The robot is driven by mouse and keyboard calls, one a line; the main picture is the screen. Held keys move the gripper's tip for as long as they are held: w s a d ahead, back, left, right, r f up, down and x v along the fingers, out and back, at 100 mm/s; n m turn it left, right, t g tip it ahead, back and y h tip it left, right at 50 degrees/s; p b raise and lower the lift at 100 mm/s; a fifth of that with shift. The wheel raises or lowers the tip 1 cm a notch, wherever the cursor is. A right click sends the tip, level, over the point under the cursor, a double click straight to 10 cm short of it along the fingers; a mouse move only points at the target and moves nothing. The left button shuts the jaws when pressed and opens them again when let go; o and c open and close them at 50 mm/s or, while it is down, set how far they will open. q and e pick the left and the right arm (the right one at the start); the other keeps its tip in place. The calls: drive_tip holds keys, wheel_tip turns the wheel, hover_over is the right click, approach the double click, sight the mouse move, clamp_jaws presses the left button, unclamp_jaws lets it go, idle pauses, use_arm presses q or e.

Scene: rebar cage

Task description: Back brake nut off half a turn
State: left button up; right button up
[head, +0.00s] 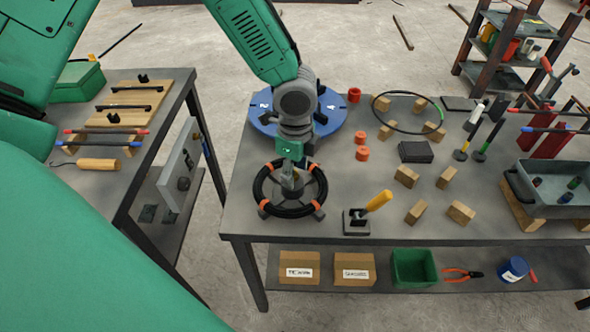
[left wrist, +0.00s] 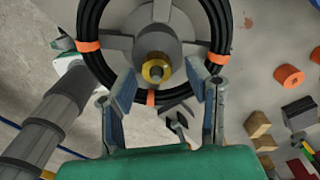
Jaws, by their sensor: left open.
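A brass-coloured nut (left wrist: 156,69) sits on the grey hub at the centre of a reel in the left wrist view. The reel carries a black coil (head: 262,204) bound with orange ties, and it stands at the table's front left in the head view. The coil also fills the top of the left wrist view (left wrist: 93,65). My left gripper (head: 291,181) is over the reel's centre. In the left wrist view its fingers (left wrist: 160,80) are apart on either side of the nut, with visible gaps. The head view hides the nut behind my gripper. My right gripper does not show.
A blue numbered disc (head: 332,115) lies behind the reel. A yellow-handled tool in a dark block (head: 356,222) stands close at right. Orange cylinders (head: 361,153), wooden blocks (head: 406,176) and a grey tray (head: 556,203) lie further right. A second bench (head: 110,195) stands left across a gap.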

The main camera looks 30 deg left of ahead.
use_arm(q)
drive_tip(key=shift+s, duration=0.1)
drive_tip(key=c, duration=0.6)
drive_tip(key=shift+a, duration=0.2)
clamp_jaws()
drive_tip(key=shift+a, duration=0.25)
drive_tip(key=shift+n, duration=0.3)
